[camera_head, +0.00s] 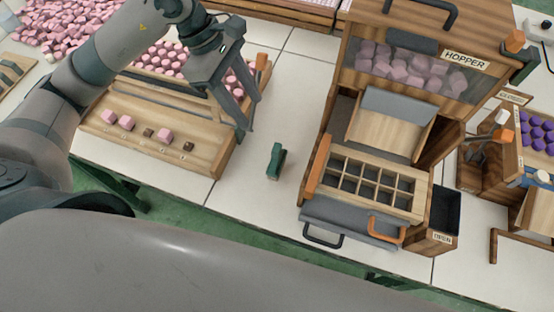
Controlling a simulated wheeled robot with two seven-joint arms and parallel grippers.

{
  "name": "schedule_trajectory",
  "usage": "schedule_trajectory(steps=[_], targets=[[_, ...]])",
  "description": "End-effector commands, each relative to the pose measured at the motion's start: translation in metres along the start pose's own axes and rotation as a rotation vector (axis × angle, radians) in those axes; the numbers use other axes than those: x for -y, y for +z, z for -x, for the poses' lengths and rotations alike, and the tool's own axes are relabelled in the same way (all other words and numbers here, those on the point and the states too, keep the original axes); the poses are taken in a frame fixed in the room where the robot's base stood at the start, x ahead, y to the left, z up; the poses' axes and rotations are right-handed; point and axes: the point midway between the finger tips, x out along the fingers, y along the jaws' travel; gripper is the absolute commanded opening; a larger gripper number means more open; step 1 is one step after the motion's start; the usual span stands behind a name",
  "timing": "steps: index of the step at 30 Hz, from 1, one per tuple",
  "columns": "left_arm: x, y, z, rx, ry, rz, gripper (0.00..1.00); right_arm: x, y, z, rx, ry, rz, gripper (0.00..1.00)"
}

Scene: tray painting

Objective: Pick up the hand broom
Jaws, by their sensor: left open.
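A small dark green object (276,160), which looks like the hand broom, lies on the white table between the pink-block tray and the hopper unit. Its bristles are too small to make out. My left gripper (250,118) is open, above the right end of the wooden tray. Its fingers point down, and it is up and left of the green object, apart from it. Nothing shows between the fingers. My right gripper is not in view.
The wooden tray (212,160) holds pink blocks and has several cubes on its front ledge. The wooden hopper unit (342,108), with a gridded tray (340,165) and a grey drawer, stands to the right. Bare table (250,190) surrounds the green object.

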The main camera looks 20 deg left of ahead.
Motion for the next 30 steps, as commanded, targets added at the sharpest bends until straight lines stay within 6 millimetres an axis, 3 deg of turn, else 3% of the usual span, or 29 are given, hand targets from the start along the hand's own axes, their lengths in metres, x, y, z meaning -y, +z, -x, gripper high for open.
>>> schedule_trajectory(steps=[8,18,30], targets=[[0.002,0.002,-0.044,0.002,-0.006,0.004,0.45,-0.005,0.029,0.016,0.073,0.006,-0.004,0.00],[0.001,0.002,-0.098,0.001,-0.003,0.003,0.45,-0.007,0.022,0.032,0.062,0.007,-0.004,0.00],[0.000,0.001,-0.108,0.000,0.001,0.000,0.45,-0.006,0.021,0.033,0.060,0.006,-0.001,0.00]])
